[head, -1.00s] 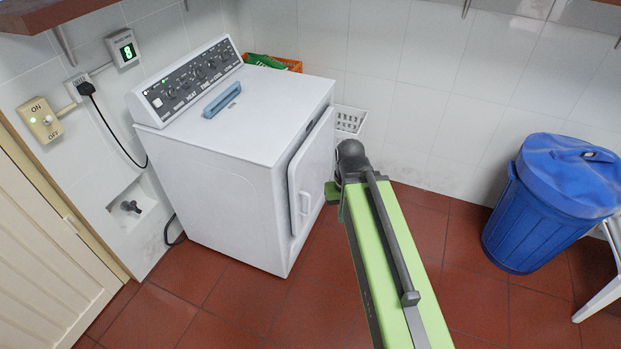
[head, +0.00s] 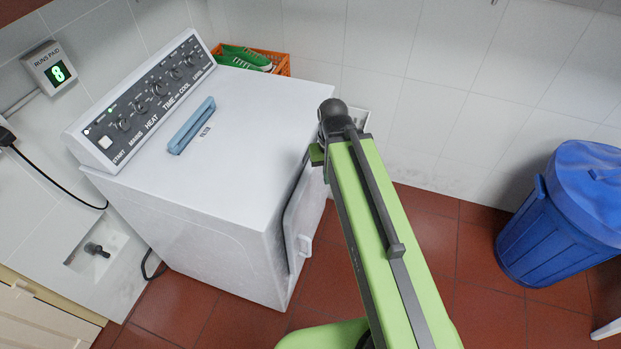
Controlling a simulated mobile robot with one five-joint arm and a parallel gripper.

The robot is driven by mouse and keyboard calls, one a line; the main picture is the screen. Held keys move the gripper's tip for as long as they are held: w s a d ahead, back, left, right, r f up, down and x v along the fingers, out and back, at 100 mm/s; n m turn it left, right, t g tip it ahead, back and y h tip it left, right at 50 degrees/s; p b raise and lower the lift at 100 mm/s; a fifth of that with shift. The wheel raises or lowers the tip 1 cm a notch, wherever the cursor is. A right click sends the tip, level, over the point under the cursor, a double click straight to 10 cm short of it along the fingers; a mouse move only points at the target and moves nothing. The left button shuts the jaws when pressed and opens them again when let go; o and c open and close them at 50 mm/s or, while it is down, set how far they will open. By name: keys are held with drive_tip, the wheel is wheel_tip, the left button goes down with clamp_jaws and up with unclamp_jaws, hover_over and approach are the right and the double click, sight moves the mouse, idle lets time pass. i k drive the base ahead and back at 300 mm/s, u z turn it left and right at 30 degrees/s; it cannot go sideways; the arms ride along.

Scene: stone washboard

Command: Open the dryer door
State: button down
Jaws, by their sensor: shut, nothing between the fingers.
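The white dryer (head: 215,225) stands against the tiled wall, with a dark control panel along its back top edge. Its door (head: 312,205) is on the right-facing side, seen at a steep angle, with a pale handle (head: 304,245) near the edge closer to me. A dark line runs along the door's edge, and the door seems to stand slightly proud of the body; I cannot tell how far it is open. My green arm reaches up in front of the door's far part. My gripper is hidden beyond the arm's dark end joint.
A blue filter handle (head: 192,125) lies on the dryer top. An orange crate (head: 283,66) with green shoes (head: 246,58) sits behind it. A blue lidded bin (head: 560,225) stands at the right. Red tiled floor is clear between dryer and bin.

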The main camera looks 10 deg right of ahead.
sight(300, 219)
drive_tip(key=z, duration=0.05)
drive_tip(key=i, duration=0.35)
drive_tip(key=k, duration=1.7)
drive_tip(key=u, duration=0.95)
drive_tip(key=i, duration=0.75)
drive_tip(key=u, duration=0.05)
